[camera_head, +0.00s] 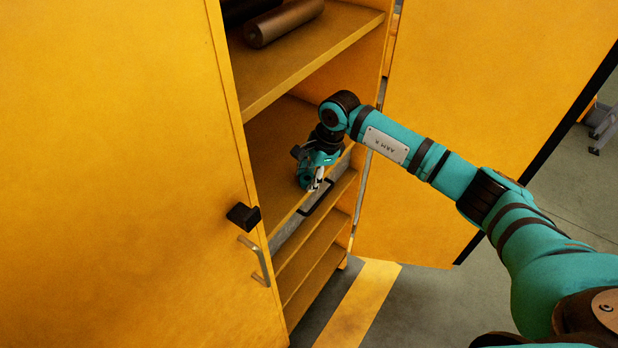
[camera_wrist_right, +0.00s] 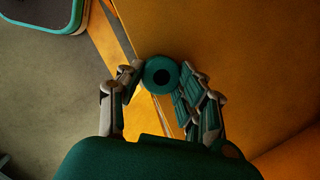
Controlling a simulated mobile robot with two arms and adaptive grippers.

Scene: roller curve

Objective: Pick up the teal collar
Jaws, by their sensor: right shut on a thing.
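The teal collar (camera_wrist_right: 148,72) is a short ring with a dark round hole, seen end-on in the right wrist view. My right gripper (camera_wrist_right: 160,80) is shut on it, with one finger on each side. In the head view my right gripper (camera_head: 316,181) is at the front of a middle shelf (camera_head: 268,140) of the yellow cabinet. The collar is hard to tell from the teal gripper there. Whether the collar touches the shelf is not clear. My left gripper is out of view.
The cabinet's left door (camera_head: 110,170) and right door (camera_head: 490,90) flank the shelves. A brown cylinder (camera_head: 284,22) lies on the upper shelf (camera_head: 325,45). A yellow floor stripe (camera_head: 358,300) runs in front.

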